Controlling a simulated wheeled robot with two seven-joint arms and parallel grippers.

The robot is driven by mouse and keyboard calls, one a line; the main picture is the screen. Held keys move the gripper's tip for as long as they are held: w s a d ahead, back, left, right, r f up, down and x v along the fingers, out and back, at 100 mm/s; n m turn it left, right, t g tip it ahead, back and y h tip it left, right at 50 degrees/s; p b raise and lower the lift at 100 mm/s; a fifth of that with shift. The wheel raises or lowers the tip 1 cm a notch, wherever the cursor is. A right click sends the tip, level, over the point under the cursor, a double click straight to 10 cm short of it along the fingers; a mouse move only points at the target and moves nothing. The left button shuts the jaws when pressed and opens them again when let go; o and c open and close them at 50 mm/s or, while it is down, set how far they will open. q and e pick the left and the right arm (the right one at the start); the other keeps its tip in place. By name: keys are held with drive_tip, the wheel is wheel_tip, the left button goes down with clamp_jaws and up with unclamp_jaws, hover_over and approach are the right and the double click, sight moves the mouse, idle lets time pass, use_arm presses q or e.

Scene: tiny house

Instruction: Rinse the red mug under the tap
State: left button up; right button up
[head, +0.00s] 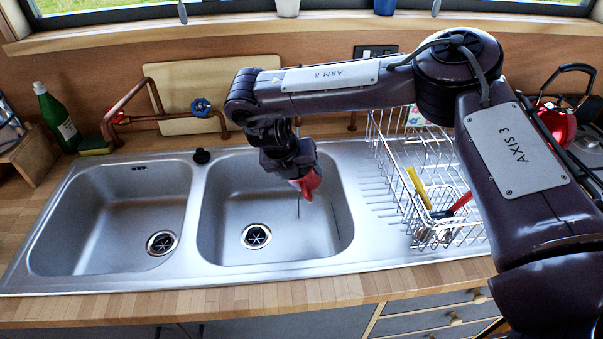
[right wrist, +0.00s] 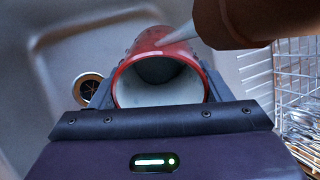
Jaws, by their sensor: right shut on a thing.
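My right gripper (head: 295,172) is over the right-hand sink basin (head: 225,200), shut on the red mug (head: 309,184). In the right wrist view the mug (right wrist: 160,72) sits between the fingers, its pale inside facing the camera. A brown pipe end, seemingly the tap's spout (right wrist: 240,18), is close above it. A pale streak, seemingly water (right wrist: 198,38), runs from the spout to the mug's red outer side. In the head view a thin line hangs below the mug. The copper tap's blue handle (head: 201,107) shows, but my arm hides its spout. My left gripper is out of view.
A wire dish rack (head: 385,150) with a yellow and a red-handled utensil stands right of the basin. The left basin (head: 110,215) is empty. A green bottle (head: 57,120) and a sponge (head: 96,146) are at the left; a red kettle (head: 560,122) is at the right.

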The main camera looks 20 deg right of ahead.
drive_tip(key=shift+w+a, duration=0.15)
drive_tip(key=shift+w, duration=0.1)
drive_tip(key=shift+s+a+r+p, duration=0.1)
drive_tip(key=shift+s+a+p, duration=0.2)
drive_tip(key=shift+a+p, duration=0.15)
drive_tip(key=s+a+p, duration=0.3)
drive_tip(key=a+p, duration=0.1)
drive_tip(key=a, duration=0.2)
drive_tip(key=shift+s, duration=0.2)
idle(1.2)
drive_tip(key=s+a+r+p, duration=0.2)
drive_tip(key=a+r+p, duration=0.2)
drive_tip(key=p, duration=0.2)
drive_tip(key=shift+s+a, duration=0.25)
